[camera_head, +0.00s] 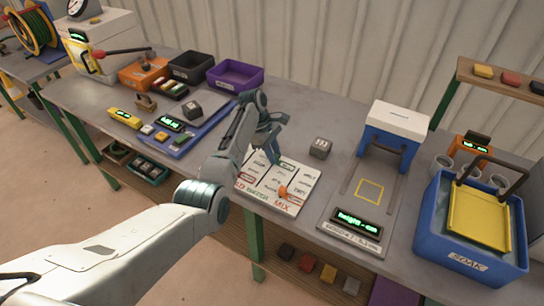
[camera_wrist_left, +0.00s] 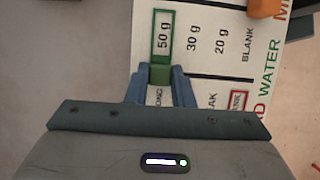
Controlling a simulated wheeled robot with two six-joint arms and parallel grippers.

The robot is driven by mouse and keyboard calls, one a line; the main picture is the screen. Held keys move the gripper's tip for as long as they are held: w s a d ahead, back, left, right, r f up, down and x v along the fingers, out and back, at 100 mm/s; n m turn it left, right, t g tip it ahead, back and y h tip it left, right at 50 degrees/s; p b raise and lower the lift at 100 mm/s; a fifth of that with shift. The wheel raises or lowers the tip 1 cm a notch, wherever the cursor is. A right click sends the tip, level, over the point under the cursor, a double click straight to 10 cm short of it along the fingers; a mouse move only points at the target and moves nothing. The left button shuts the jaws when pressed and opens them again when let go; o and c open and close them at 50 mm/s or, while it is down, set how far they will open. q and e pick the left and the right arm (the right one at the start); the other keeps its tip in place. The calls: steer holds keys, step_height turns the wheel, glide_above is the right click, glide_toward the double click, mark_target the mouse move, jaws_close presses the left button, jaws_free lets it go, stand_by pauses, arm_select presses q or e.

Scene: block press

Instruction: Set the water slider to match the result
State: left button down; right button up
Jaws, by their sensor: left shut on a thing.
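The white slider board (camera_head: 251,187) lies on the table with columns marked WATER, MIX and a partly hidden one ending in D. In the left wrist view, the green water slider (camera_wrist_left: 160,73) has its frame around "50 g", at the far end above 30 g, 20 g and BLANK. My left gripper (camera_wrist_left: 159,76) is shut on the slider's green knob; in the head view the gripper (camera_head: 273,157) is at the board's far edge. An orange knob (camera_head: 283,190) sits on the MIX column. A red frame (camera_wrist_left: 237,100) sits at the near end of the partly hidden column.
A grey marked block (camera_head: 320,148) stands right of the board. Beyond it are a blue-white press (camera_head: 393,130), a display reading "height" (camera_head: 358,221) and a blue SOAK tub (camera_head: 430,232). Bins and a blue tray (camera_head: 203,132) lie left of my arm.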

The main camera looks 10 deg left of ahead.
arm_select(q)
steer(key=c, duration=1.3)
jaws_free()
steer(key=shift+d, duration=0.1)
steer(key=shift+c, duration=0.2)
steer(key=shift+o, duration=0.5)
steer(key=shift+w, duration=0.2)
steer(key=shift+r, duration=0.1)
steer(key=b+v, duration=0.2)
steer(key=v, duration=0.8)
steer(key=shift+r+b, duration=0.25)
steer(key=shift+b, duration=0.15)
